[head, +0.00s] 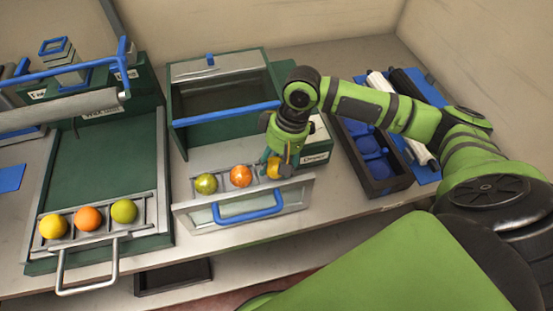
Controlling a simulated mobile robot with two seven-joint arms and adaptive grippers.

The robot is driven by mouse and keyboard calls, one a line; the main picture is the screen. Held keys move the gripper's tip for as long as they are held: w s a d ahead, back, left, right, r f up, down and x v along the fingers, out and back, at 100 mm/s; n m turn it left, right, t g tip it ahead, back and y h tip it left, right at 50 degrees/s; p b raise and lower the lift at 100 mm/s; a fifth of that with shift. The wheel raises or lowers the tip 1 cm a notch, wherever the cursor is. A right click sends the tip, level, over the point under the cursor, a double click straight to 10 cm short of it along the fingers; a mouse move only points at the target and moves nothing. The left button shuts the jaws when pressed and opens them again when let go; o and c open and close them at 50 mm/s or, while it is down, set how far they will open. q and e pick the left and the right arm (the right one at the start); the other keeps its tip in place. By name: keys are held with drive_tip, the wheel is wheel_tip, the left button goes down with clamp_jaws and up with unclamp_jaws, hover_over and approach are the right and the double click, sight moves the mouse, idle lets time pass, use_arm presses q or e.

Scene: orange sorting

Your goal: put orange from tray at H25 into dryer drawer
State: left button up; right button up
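The open drawer (293,197) of the dryer, with a blue handle, is pulled out at the front of the green machine in the middle of the head view. A green fruit (206,183) and an orange one (241,176) sit in its left and middle places. A yellow-orange fruit (273,171) is at its right end, partly hidden by my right gripper (277,167). The gripper points down with its fingers around or against this fruit; whether they grip it cannot be told. My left gripper is not in view.
At left, another drawer rack (66,238) holds a yellow, an orange and a green fruit beside a green station labelled "Wax". A dark crate (398,183) with blue contents stands right of the dryer. A blue mat (428,172) with rollers lies beyond it.

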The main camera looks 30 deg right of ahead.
drive_tip(key=o, duration=0.4)
drive_tip(key=b+v, duration=0.1)
drive_tip(key=v, duration=1.2)
drive_tip(key=shift+r, duration=0.15)
